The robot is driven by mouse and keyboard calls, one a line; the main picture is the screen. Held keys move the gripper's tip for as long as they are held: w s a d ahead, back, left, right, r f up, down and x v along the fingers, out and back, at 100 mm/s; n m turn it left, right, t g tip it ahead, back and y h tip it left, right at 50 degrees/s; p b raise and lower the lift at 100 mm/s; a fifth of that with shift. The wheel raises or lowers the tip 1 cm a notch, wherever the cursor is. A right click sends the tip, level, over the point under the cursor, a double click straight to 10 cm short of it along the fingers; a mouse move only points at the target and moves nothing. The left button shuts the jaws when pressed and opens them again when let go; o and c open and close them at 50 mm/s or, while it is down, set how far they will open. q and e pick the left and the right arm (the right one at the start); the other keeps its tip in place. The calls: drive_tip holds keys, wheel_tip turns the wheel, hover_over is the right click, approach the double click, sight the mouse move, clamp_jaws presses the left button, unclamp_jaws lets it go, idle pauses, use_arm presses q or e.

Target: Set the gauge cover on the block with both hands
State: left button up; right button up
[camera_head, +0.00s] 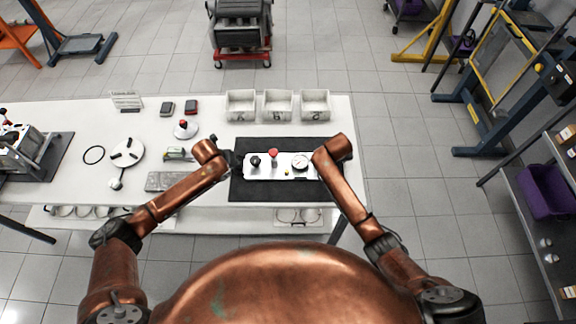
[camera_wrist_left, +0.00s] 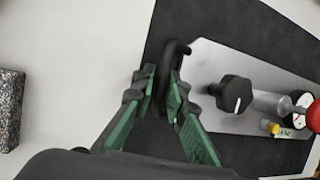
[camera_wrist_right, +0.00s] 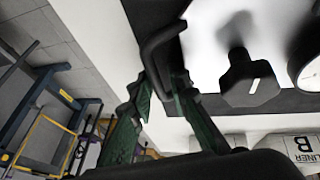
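The gauge cover (camera_head: 282,174) is a long pale plate over the black mat. It carries a dial gauge (camera_head: 300,162), a black knob (camera_head: 254,161) and a red knob (camera_head: 273,154), with a black handle at each end. My left gripper (camera_wrist_left: 164,90) has its green fingers on either side of the left handle (camera_wrist_left: 172,54), close against it. My right gripper (camera_wrist_right: 164,88) has its fingers on either side of the right handle (camera_wrist_right: 158,42) in the same way. I cannot tell whether the cover touches the mat. An engine-like grey block (camera_head: 18,155) stands at the far left.
The black mat (camera_head: 268,195) lies near the table's right end. Behind it stand several white bins (camera_head: 278,106). Left of it are a grey textured block (camera_head: 166,181), a round white fixture (camera_head: 127,153), a red-topped piece (camera_head: 185,130) and a black ring (camera_head: 94,155).

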use_arm(q)
drive_tip(key=shift+s+r, duration=0.1)
clamp_jaws()
use_arm(e)
drive_tip(key=shift+s+r, duration=0.1)
drive_tip(key=shift+s, duration=0.05)
drive_tip(key=c, duration=0.3)
clamp_jaws()
use_arm(q)
drive_tip(key=shift+r, duration=0.15)
use_arm(e)
drive_tip(key=shift+r, duration=0.1)
